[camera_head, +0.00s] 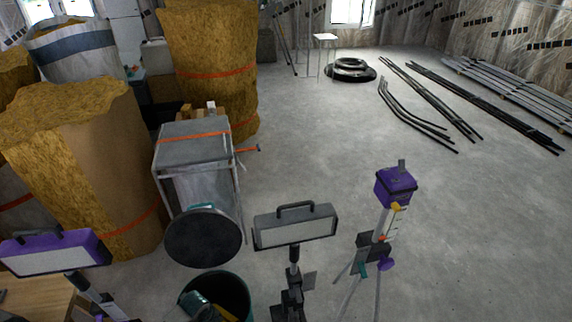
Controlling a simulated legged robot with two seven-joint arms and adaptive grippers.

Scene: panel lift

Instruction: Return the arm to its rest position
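Neither of my grippers shows in the head view, and I cannot make out any part of my arms. The position of the arms is therefore hidden from me. No panel can be made out with certainty.
Close by stand a purple work lamp (55,252), a grey work lamp (295,227), a purple device on a tripod (396,187), a black disc (203,238) and a dark bucket (243,293). Insulation rolls (75,150) crowd the left. Pipes (430,98) lie at the far right. The middle floor is clear.

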